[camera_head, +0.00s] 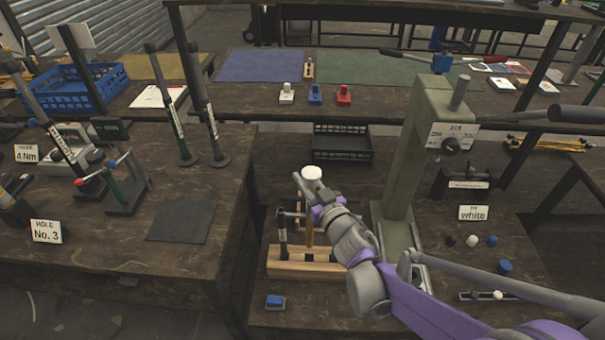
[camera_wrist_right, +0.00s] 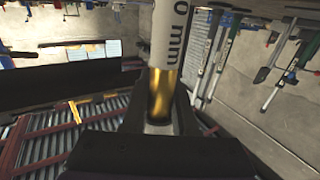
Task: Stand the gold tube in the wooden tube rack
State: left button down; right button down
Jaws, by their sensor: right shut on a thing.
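My right gripper (camera_head: 316,203) is shut on the gold tube (camera_head: 309,234) above the wooden tube rack (camera_head: 305,271). In the right wrist view the gripper (camera_wrist_right: 160,122) closes around the tube's gold part (camera_wrist_right: 161,94), with a white part lettered "0 mm" beyond it. In the head view a white top (camera_head: 312,173) shows above the gripper, and the tube looks nearly upright. Its lower end meets the rack's outline; I cannot tell whether it is inside a hole. A dark tube (camera_head: 282,232) stands in the rack to its left. My left gripper is out of view.
A green press (camera_head: 403,165) stands close on the right of the rack. A blue block (camera_head: 275,301) lies in front of it. Small knobs (camera_head: 472,240) and a "white" sign (camera_head: 473,213) are further right. A black crate (camera_head: 342,143) is behind.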

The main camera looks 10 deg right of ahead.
jog(key=shift+s, duration=0.1)
jog(key=shift+f, duration=0.1)
jog(key=shift+f+b, duration=2.15)
jog(key=shift+f, duration=0.7)
notch_tip(320, 180, down, 9)
jog(key=b, duration=0.6)
jog(key=shift+r+b, duration=0.2)
jog(key=shift+b, duration=0.2)
dwell(2.0)
jog(key=c, duration=0.6)
grip_release()
jog(key=p+v, duration=0.1)
jog(key=v, duration=0.9)
jog(key=shift+s+p, duration=0.35)
jog(key=shift+s, duration=0.05)
